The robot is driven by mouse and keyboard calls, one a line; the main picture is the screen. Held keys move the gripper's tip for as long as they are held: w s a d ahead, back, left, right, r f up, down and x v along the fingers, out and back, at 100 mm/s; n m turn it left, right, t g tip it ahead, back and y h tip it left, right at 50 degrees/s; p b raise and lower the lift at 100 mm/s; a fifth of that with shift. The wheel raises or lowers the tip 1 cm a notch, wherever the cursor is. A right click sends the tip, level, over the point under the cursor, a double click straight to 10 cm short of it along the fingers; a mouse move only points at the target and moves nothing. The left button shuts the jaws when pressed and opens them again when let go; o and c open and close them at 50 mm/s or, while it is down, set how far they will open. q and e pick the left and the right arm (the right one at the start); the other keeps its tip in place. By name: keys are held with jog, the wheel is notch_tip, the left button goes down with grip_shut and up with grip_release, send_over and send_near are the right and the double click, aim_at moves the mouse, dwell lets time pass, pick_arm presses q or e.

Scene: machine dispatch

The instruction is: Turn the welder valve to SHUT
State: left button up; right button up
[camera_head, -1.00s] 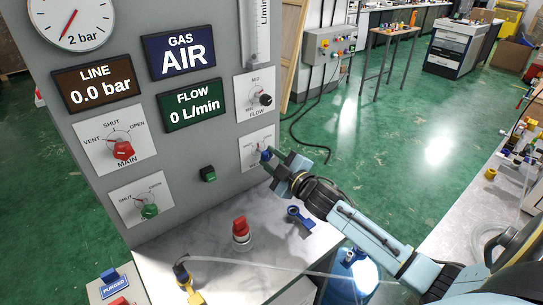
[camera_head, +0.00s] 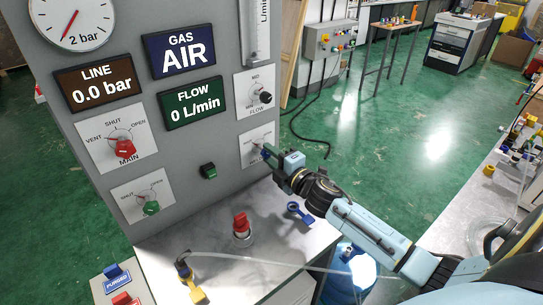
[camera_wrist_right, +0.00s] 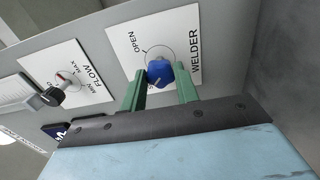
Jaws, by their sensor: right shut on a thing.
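The welder valve is a blue knob (camera_wrist_right: 160,73) on a white plate (camera_wrist_right: 182,38) marked WELDER and OPEN, best seen in the right wrist view. The SHUT mark is mostly hidden behind the knob and finger. My right gripper (camera_wrist_right: 160,88) has a green finger on each side of the knob and is shut on it. In the head view my right gripper (camera_head: 268,155) reaches the plate at the panel's lower right, and it largely hides the knob. My left gripper is not in view.
The grey panel (camera_head: 225,150) also carries a black flow knob (camera_head: 264,97), a red main knob (camera_head: 125,148), a green knob (camera_head: 151,208) and a green button (camera_head: 209,171).

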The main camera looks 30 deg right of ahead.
dwell(0.5)
jog(key=o, duration=1)
jog(key=shift+c, duration=0.2)
jog(key=s+d, duration=0.1)
jog(key=s, duration=1.2)
jog(key=shift+s+b, duration=0.2)
jog(key=shift+b, duration=0.25)
